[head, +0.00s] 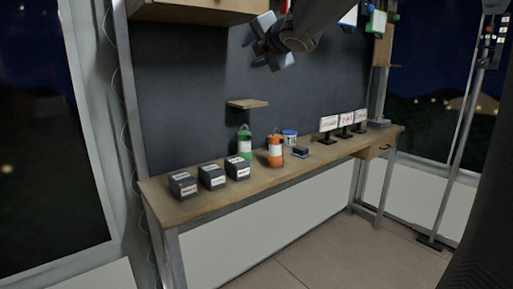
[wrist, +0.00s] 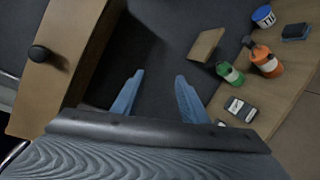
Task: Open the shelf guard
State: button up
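No part is plainly marked as the shelf guard. A wooden overhead cabinet (head: 190,13) hangs on the dark wall at the top left of the head view, cut off by the frame. In the wrist view a wooden panel (wrist: 62,55) with a round black knob (wrist: 39,53) lies at the left, outside my fingers. My gripper (head: 262,40) is in front of the dark wall, right of the cabinet. In the wrist view my gripper (wrist: 157,92) has its two bluish fingers wide apart, with nothing between them. It touches neither the panel nor the knob.
A small wooden wall shelf (head: 247,104) sits below my gripper. The workbench (head: 195,208) holds several dark boxes, a green bottle (head: 244,142), an orange bottle (head: 275,152), a blue-white tub (head: 290,136) and small signs. Coloured items hang at the top right. The floor in front is clear.

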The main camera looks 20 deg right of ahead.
jog(key=s+f+m+g+h, duration=0.1)
jog(key=f+m, duration=0.3)
jog(key=f, duration=0.4)
jog(key=s+f+m+g+b, duration=0.1)
jog(key=s+f+m+g, duration=0.2)
jog(key=f, duration=0.6)
jog(key=s+f+m+g+h+b, duration=0.1)
jog(key=f+m, duration=0.3)
jog(key=f, duration=0.5)
jog(key=shift+s+d+f+m+g+h, duration=0.15)
jog(key=shift+s+d+m+g+h, duration=0.15)
jog(key=shift+s+d+m+g, duration=0.15)
jog(key=shift+s, duration=0.1)
